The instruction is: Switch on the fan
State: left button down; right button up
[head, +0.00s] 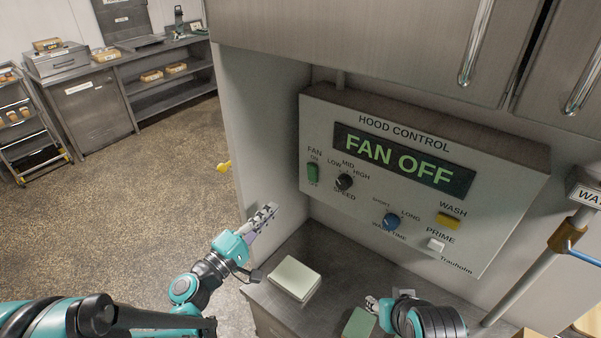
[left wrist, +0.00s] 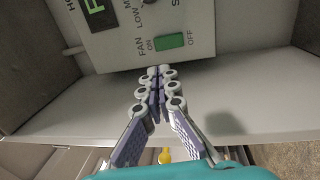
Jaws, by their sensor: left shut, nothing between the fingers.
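The hood control panel (head: 402,215) is on the wall, and its display (head: 402,160) reads FAN OFF. The green fan switch (head: 313,172) is at its left, marked ON above and OFF below. The switch also shows in the left wrist view (left wrist: 170,42), just beyond my fingertips. My left gripper (head: 270,210) is shut and empty, below and left of the switch, apart from it in the head view. In the left wrist view its fingertips (left wrist: 158,70) meet near the panel's edge. My right gripper (head: 373,303) is low over the counter, small and partly hidden; its opening is unclear.
The speed knob (head: 344,182), blue wash time knob (head: 391,222), yellow wash button (head: 448,220) and white prime button (head: 435,245) share the panel. A pale flat block (head: 295,278) and a green block (head: 358,322) are below. A pipe (head: 535,263) stands at right.

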aim_at(311, 169)
pick_arm(q)
jog(key=x, duration=1.4)
jog(key=shift+w, duration=0.1)
pick_arm(e)
jog(key=shift+f, duration=0.15)
